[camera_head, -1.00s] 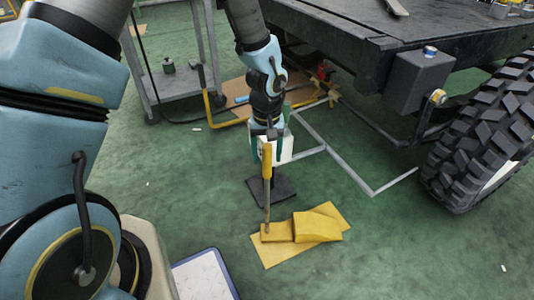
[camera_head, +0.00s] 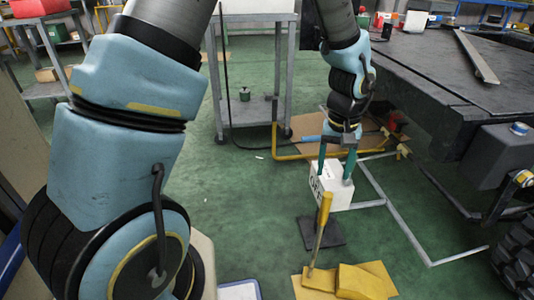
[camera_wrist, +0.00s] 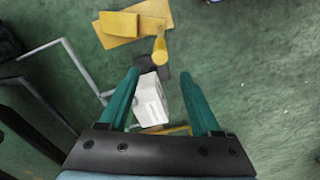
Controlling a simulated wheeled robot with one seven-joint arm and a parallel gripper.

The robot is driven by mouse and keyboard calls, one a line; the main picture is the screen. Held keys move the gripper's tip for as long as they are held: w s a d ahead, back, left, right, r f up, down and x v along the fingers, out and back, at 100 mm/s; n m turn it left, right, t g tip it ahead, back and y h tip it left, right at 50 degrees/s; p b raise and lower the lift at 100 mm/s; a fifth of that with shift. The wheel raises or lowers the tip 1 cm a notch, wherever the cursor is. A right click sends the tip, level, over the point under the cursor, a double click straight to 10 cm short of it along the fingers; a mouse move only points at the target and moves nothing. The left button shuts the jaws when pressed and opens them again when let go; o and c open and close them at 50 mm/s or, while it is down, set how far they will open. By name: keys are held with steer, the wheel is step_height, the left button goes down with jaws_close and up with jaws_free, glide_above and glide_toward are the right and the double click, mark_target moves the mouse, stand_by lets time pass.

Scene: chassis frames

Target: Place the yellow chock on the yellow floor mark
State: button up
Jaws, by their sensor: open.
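The yellow chock (camera_head: 355,281) is a wedge on a flat foot with an upright yellow handle (camera_head: 321,226). It lies on the yellow floor mark (camera_head: 377,270), whose edges show around it, at the bottom of the head view. In the wrist view the chock (camera_wrist: 118,23) sits on the mark (camera_wrist: 154,10), with the handle top (camera_wrist: 159,50) nearer the camera. My gripper (camera_head: 336,176) is open and empty, behind the handle and apart from it. A white box (camera_wrist: 151,101) shows between its fingers (camera_wrist: 162,73) in the wrist view; whether they touch it I cannot tell.
A dark pad (camera_head: 321,233) lies between the box and the mark. Pale frame lines (camera_head: 404,229) and a dark workbench (camera_head: 450,85) with a tyre (camera_head: 516,262) stand right. A grey trolley (camera_head: 250,112) stands behind. Green floor left of the box is clear.

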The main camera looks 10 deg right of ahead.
steer(key=w+a+r+n, duration=0.1)
steer(key=w+a+r, duration=0.25)
steer(key=a, duration=0.55)
steer(key=w+a+r+n, duration=0.15)
steer(key=w+a, duration=0.25)
steer(key=a, duration=0.6)
steer(key=s+a+r, duration=0.1)
steer(key=a, duration=0.6)
steer(key=s+a+r+n+t, duration=0.1)
steer(key=s+a+r, duration=0.1)
steer(key=a, duration=0.5)
steer(key=shift+a+r+t, duration=0.3)
steer(key=shift+n, duration=0.25)
step_height(320, 180, up, 28)
steer(key=p, duration=2.8)
steer(key=shift+w, duration=0.1)
